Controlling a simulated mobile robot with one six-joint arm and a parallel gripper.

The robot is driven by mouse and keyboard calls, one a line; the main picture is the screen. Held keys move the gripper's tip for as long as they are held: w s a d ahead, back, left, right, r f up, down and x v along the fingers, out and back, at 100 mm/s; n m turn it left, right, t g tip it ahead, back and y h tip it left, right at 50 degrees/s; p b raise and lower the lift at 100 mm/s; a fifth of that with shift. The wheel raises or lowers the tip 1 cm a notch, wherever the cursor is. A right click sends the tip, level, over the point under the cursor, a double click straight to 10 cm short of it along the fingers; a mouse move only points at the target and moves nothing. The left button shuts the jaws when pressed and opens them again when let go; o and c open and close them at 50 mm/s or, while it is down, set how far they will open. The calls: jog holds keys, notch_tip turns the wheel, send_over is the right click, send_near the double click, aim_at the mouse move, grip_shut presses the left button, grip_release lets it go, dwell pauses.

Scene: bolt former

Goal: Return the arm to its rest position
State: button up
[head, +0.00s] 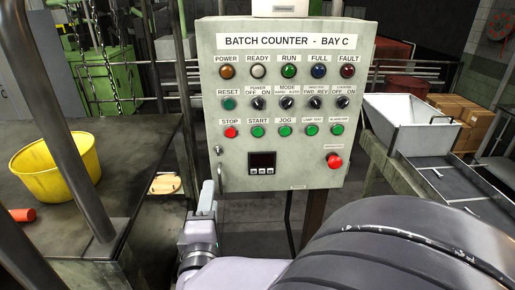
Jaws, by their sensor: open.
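My gripper (208,192) shows at lower centre, at the end of my pale arm, seen nearly edge-on. Its jaws are open and I see nothing held between them. It overlaps the lower left edge of the control panel (232,150) in the picture; I cannot tell the gap in depth. The panel is a grey-green box labelled "BATCH COUNTER - BAY C". It carries rows of lamps, selector knobs and buttons, a red stop button (230,132), a small dark display (262,161) and a red mushroom button (334,161). Part of my arm is cut off by the bottom edge.
A dark table (125,150) at left holds a yellow tub (52,168) and an orange-red cylinder (22,216). Metal posts (72,120) stand in front of it. A pale hopper (412,122) and a metal tray (465,185) are at right. Chains (105,60) hang behind.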

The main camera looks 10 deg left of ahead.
jog(key=d+f+m+g+b, duration=0.3)
jog(key=d+f+m+b, duration=0.3)
jog(key=d+m, duration=0.15)
jog(key=d+f+m+g+b, duration=0.3)
jog(key=d+f+m+b, duration=0.2)
jog(key=d+m+b, duration=0.3)
jog(key=s+d+f+m+g+h+b, duration=0.1)
jog(key=s+d+f+m, duration=0.3)
jog(key=s, duration=0.4)
jog(key=s+d+f+m+g+h+b, duration=0.1)
jog(key=s+d+f+m+g+b, duration=0.2)
jog(key=s+d, duration=0.5)
notch_tip(320, 180, down, 2)
jog(key=d+m+g, duration=0.1)
jog(key=m, duration=0.1)
jog(key=shift+s+f+m+g, duration=0.2)
jog(key=shift+s+m+g, duration=0.1)
jog(key=shift+s+m, duration=0.05)
jog(key=shift+c, duration=0.2)
